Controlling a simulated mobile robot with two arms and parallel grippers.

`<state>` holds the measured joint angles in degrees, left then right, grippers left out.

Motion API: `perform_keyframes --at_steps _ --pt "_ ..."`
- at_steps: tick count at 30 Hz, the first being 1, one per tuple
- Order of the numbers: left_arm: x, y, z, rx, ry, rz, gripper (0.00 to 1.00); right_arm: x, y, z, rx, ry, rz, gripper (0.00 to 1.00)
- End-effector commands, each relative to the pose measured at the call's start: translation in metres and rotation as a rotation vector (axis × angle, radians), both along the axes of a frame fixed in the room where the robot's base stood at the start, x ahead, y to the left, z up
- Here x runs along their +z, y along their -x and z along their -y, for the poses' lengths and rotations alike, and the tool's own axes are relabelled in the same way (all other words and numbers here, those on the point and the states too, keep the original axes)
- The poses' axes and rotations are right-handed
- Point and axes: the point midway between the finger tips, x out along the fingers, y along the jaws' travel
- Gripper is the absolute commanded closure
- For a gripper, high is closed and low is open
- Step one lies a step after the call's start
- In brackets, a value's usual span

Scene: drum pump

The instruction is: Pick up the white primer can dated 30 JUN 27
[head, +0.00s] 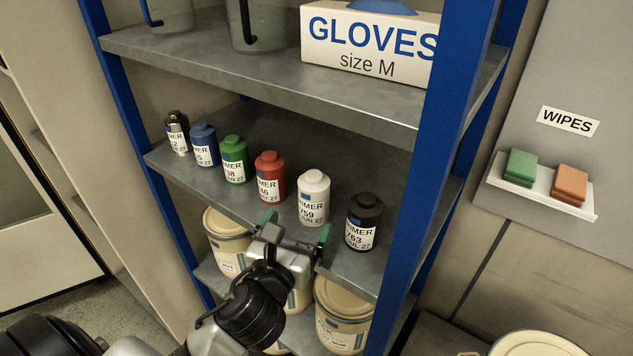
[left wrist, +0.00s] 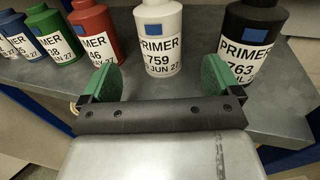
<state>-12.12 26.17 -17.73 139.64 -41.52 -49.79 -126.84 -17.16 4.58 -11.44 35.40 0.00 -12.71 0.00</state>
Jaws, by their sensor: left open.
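The white primer can (head: 314,197) stands upright on the middle shelf, between a red can (head: 270,177) and a black can (head: 363,222). In the left wrist view the white can (left wrist: 158,40) shows a label reading PRIMER 759 and a date ending JUN 27; the day is partly unclear. My left gripper (head: 296,228) is open and empty, just in front of the shelf edge and the white can. In the left wrist view its green-padded fingers (left wrist: 160,82) lie apart, with the white can beyond them and not between them. My right gripper is not in view.
Green (head: 235,160), blue (head: 204,145) and dark (head: 177,132) cans stand farther left in the row. Blue rack posts (head: 433,150) flank the shelf. A gloves box (head: 368,40) sits above. Large cream tins (head: 343,318) stand below.

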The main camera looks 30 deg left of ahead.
Motion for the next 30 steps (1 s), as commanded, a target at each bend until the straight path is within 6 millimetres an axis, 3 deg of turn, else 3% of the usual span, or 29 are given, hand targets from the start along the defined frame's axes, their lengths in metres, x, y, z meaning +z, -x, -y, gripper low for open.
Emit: perform_keyframes --at_steps 3,11,19,29,30 --pt "0.002 -0.020 -0.003 0.001 0.002 0.001 0.08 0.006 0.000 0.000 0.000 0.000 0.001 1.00" --pt "0.002 -0.043 -0.006 0.000 0.005 0.002 0.08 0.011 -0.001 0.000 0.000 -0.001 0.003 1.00" --pt "0.004 -0.081 -0.011 0.000 0.005 0.002 0.08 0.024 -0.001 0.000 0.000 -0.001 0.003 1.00" --pt "0.002 -0.088 -0.012 -0.002 0.005 0.001 0.08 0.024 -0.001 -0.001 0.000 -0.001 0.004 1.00" --pt "0.002 -0.088 -0.012 -0.002 0.005 0.001 0.14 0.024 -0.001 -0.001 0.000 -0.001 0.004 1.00"
